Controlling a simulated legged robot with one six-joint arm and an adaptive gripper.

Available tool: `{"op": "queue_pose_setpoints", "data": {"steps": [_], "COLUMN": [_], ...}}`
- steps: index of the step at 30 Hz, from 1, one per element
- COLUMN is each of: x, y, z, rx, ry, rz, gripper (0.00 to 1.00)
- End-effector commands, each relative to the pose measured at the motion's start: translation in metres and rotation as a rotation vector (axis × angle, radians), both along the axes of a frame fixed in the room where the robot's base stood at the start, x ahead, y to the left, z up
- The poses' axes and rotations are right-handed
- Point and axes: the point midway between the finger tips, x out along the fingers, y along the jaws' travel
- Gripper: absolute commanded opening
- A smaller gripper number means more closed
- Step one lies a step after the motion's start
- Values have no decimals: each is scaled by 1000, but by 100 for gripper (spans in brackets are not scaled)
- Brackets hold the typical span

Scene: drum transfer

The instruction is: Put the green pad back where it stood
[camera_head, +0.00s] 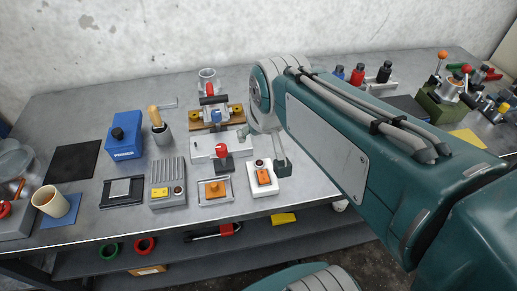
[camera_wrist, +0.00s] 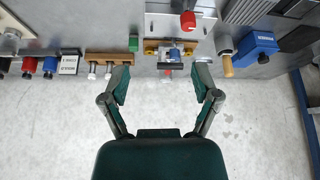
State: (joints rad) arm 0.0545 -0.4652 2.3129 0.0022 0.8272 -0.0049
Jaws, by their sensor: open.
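A small green block (camera_wrist: 133,43), which looks like the green pad, shows in the wrist view near the table's edge. It is just left of a fixture with a wooden rail (camera_wrist: 151,47). In the head view I cannot make it out; my arm covers that part. My gripper (camera_wrist: 161,68) is open, with nothing between its fingers. In the wrist view its left fingertip is below the green block and apart from it in the picture; height is hard to judge.
The fixture (camera_head: 233,109) has a red-tipped handle and blue block. A brown rack with white pegs (camera_wrist: 108,58) sits left of the green block in the wrist view. A blue box (camera_head: 124,136) and wooden-handled tool in a cup (camera_head: 161,133) stand left in the head view.

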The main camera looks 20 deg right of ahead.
Motion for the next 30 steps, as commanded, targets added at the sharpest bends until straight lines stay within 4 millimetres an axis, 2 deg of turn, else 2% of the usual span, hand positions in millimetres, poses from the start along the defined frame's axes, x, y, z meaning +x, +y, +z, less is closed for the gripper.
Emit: {"op": "queue_pose_setpoints", "data": {"steps": [1, 6, 12, 16, 30], "x": [-12, -49, -77, -82, -82], "y": [3, 11, 16, 17, 17], "z": [1, -4, -11, -13, -13], "rx": [0, -1, -1, 0, -1], "ry": [-8, -18, -25, -25, -25], "rz": [8, 30, 47, 51, 51], "gripper": [79, 79, 79, 79, 79]}}
